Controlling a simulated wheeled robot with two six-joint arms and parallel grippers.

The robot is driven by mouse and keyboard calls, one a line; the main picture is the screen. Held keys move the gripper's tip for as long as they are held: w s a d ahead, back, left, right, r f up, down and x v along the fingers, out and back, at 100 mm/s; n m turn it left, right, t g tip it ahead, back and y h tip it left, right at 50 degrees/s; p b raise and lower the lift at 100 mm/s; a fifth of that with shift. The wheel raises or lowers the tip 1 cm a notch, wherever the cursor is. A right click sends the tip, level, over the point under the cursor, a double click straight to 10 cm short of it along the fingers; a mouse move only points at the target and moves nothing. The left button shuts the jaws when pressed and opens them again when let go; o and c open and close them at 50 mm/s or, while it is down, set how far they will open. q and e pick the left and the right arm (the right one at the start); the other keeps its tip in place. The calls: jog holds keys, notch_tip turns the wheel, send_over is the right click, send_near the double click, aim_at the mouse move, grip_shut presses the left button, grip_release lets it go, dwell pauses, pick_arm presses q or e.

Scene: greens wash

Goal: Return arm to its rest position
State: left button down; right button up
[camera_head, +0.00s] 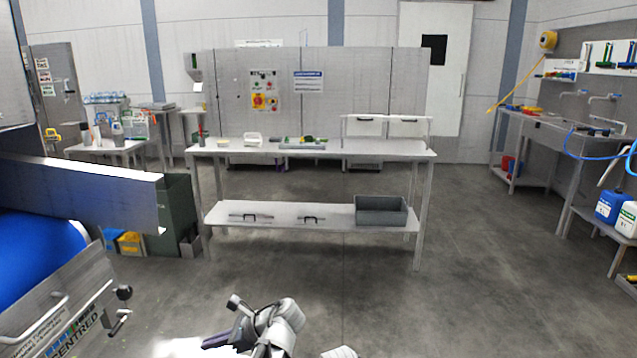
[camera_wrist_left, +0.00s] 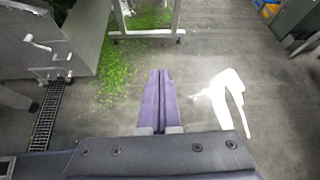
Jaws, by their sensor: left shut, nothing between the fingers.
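My left gripper (camera_head: 216,341) shows at the bottom of the head view, low and in front of the machine on the left. In the left wrist view its two purple fingers (camera_wrist_left: 161,100) lie side by side and are shut, with nothing between them. They are over the bare floor, apart from any object. A small part of another white link shows at the bottom edge of the head view. My right gripper is not in view.
A machine with a blue belt (camera_head: 38,252) stands close on the left. A steel table (camera_head: 310,150) with a lower shelf stands ahead. Green scraps (camera_wrist_left: 115,75) litter the floor by the machine's legs. Sinks and jugs (camera_head: 610,206) line the right. The middle floor is clear.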

pick_arm(q)
jog(key=s+d+r+n+g+h+p, duration=0.1)
jog(key=s+d+r+n+h+p, duration=0.4)
jog(key=s+d+n+p, duration=0.2)
jog(key=s+d+r+n+h+p, duration=0.5)
jog(key=s+d+n+p, duration=0.2)
jog(key=d+p, duration=0.5)
jog(key=shift+s+d+r+g+p, duration=0.35)
jog(key=shift+s+p, duration=0.35)
jog(key=shift+p, duration=0.45)
jog(key=shift+a+n, duration=0.2)
jog(key=shift+n, duration=0.1)
